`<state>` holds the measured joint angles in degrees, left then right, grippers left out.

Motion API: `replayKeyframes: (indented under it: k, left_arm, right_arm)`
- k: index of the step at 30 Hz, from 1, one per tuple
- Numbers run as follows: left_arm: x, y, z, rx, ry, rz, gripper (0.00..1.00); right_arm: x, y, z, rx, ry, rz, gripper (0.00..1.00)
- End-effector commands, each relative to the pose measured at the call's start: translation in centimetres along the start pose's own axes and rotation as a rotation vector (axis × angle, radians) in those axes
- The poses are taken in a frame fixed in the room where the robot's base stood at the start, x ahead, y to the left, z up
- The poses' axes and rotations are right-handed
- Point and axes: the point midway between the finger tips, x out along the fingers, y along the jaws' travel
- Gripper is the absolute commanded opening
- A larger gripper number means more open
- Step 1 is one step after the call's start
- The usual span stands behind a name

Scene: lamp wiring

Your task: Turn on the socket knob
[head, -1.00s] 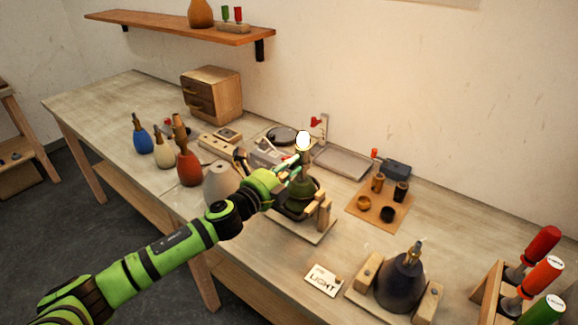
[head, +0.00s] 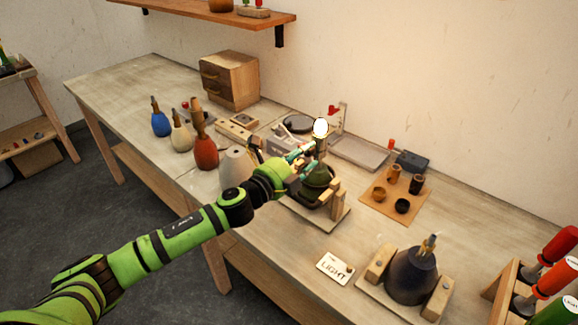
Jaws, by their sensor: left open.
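A green lamp base (head: 318,176) stands in a wooden cradle on the workbench, near the middle of the head view. A white, bright bulb (head: 320,127) sits upright in the dark socket (head: 321,145) on its top. My left gripper (head: 303,157) is open at the left side of the lamp, close to the socket. The socket knob is too small and too covered by the fingers to make out, and I cannot tell whether a finger touches it. My right gripper is not in view.
A dark lamp base (head: 411,275) in a wooden cradle stands front right, beside a LIGHT card (head: 335,269). A white vase (head: 235,166) and a red bottle (head: 205,152) stand left of my gripper. A board with small cups (head: 379,208) lies to the right.

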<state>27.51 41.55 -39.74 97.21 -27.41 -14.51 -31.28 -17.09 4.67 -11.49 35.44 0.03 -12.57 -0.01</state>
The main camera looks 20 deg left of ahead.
Motion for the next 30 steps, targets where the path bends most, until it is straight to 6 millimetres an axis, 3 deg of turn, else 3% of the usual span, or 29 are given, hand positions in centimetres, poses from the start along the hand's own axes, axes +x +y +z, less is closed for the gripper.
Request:
replayKeyframes:
  k: [9,15,21,30]
  left_arm:
    - [-6.2,0.2,-0.1,0.000,0.003,0.004,0.46]
    - [-9.2,0.1,-0.1,0.000,0.003,0.002,0.46]
    - [-10.6,0.0,-0.1,0.002,0.002,0.000,0.46]
    - [-10.9,-0.1,-0.1,0.002,0.003,-0.002,0.46]
  right_arm:
    - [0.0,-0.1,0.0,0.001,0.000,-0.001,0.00]
    - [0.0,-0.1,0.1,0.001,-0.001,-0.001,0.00]
    - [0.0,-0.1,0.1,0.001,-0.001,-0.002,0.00]
    - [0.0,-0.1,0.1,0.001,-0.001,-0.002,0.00]
